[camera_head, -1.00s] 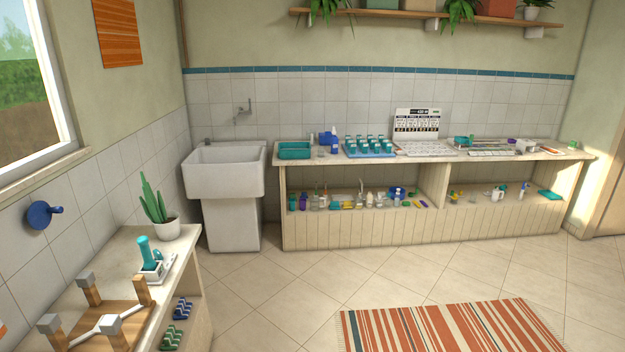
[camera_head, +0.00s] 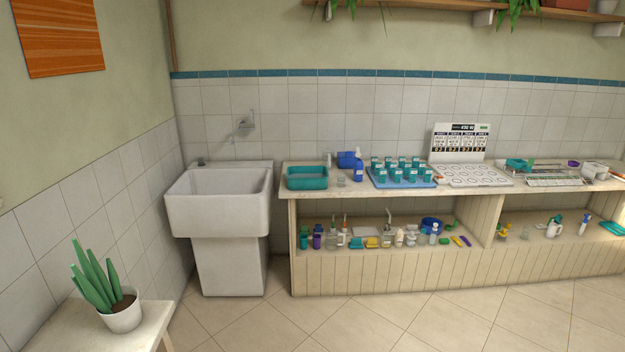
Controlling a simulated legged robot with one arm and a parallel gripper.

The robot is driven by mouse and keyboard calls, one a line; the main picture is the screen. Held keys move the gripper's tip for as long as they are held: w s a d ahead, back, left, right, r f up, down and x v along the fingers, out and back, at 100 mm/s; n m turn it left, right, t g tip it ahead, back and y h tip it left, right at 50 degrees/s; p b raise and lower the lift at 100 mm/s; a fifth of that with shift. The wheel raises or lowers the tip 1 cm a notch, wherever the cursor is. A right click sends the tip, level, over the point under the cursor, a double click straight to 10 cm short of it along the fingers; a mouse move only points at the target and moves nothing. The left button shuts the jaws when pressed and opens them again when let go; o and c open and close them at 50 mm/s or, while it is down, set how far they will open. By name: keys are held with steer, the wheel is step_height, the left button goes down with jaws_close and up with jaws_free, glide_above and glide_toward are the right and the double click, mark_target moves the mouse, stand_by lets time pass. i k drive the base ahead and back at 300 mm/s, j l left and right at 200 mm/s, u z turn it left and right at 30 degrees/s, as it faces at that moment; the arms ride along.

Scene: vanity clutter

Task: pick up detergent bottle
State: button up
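I cannot tell for sure which thing is the detergent bottle. A blue bottle with a pale top (camera_head: 358,167) stands upright on the long counter, right of a teal tray. Several small bottles stand on the shelf below, among them a teal one (camera_head: 304,240), a purple one (camera_head: 317,240) and a cream one (camera_head: 399,238). A white and blue bottle (camera_head: 434,234) stands farther right on that shelf. My gripper is not in view.
The long counter (camera_head: 320,192) runs along the tiled wall, with a white sink (camera_head: 219,208) at its left. Teal cups on a blue tray (camera_head: 418,183) crowd its top. A potted plant (camera_head: 120,314) stands on a low table at front left. The tiled floor ahead is clear.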

mark_target(358, 168)
steer(key=i, duration=1.85)
steer(key=i+z, duration=0.15)
steer(key=i, duration=0.3)
steer(key=i+j+z, duration=0.15)
steer(key=i, duration=0.3)
steer(key=i+j+z, duration=0.15)
steer(key=i, duration=0.3)
steer(key=i+j+z, duration=0.15)
steer(key=i, duration=0.3)
